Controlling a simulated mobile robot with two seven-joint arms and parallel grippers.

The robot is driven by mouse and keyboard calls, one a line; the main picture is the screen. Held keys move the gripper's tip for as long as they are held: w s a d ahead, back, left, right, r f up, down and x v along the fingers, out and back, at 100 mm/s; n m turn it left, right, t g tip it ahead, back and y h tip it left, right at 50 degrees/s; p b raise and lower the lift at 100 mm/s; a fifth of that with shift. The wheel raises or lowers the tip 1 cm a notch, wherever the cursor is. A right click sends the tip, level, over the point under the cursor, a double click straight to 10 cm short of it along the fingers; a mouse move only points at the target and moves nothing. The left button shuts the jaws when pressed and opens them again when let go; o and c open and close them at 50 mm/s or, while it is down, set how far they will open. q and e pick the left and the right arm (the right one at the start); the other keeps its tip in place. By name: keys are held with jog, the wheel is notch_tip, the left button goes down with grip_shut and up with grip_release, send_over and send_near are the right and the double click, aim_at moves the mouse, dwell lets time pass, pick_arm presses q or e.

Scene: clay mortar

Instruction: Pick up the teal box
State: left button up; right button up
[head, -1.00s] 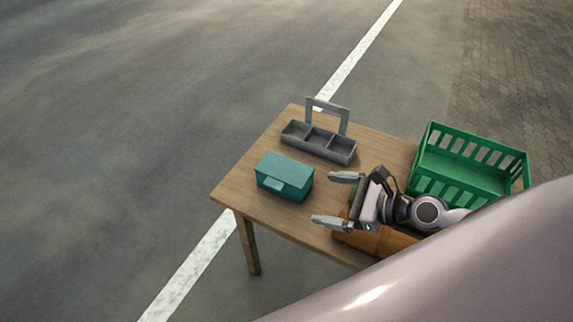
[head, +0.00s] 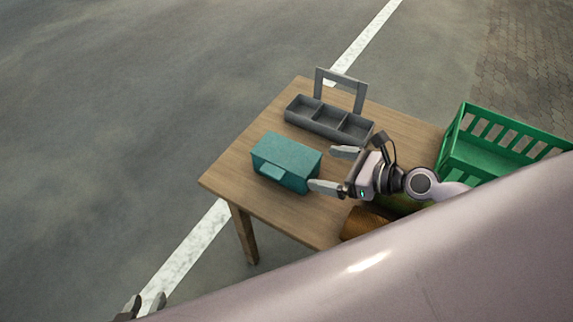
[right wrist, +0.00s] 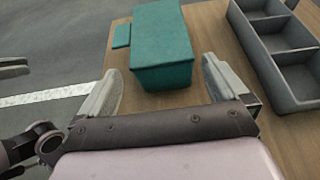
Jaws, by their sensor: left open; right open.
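The teal box (head: 283,165) sits shut on the wooden table, left of my right gripper (head: 333,170). A small latch-like flap shows on its front side. The right gripper is open and empty, its fingers pointing at the box's near end. In the right wrist view the box (right wrist: 162,38) lies straight ahead, its near end at the mouth between the spread fingertips (right wrist: 161,76). I cannot tell whether either finger touches it. My left gripper (head: 143,307) shows only as fingertips at the bottom left edge, away from the table, open.
A grey three-compartment caddy (head: 328,120) with an upright handle stands behind the box. A green slatted crate (head: 490,165) is at the right. An orange-brown object (head: 363,223) lies partly hidden below my right arm. Bare tabletop (head: 235,172) shows left of the box.

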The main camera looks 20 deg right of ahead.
aim_at(307, 164)
jog(key=shift+b+x, duration=0.45)
jog(key=shift+x, duration=4.05)
jog(key=shift+r, duration=0.1)
jog(key=c, duration=1.7)
